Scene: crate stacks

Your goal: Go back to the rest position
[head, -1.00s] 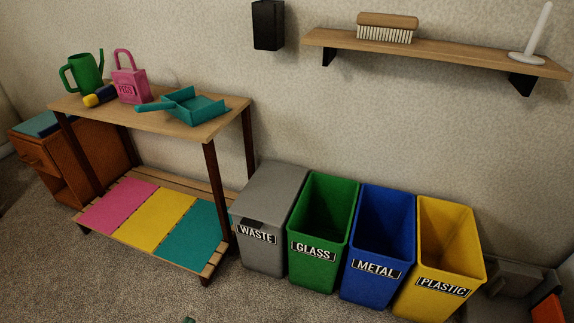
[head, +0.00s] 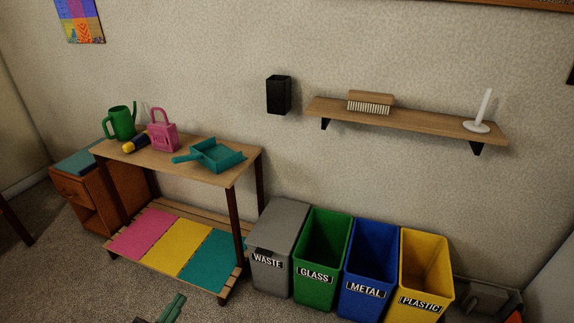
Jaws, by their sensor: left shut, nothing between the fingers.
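My left gripper (head: 172,308) shows only in part, as a small teal-green piece at the bottom edge of the head view, left of centre. It is shut and empty, over the floor in front of the wooden table (head: 190,165). It appears apart from the table and the bins. The rest of the left arm is cut off by the frame. My right gripper is not in view.
Waste (head: 272,258), glass (head: 314,275), metal (head: 365,285) and plastic (head: 421,290) bins stand right of the table. The table holds a green watering can (head: 120,122), pink lock-shaped object (head: 164,137) and teal dustpan (head: 215,156). A wall shelf (head: 415,118) hangs above.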

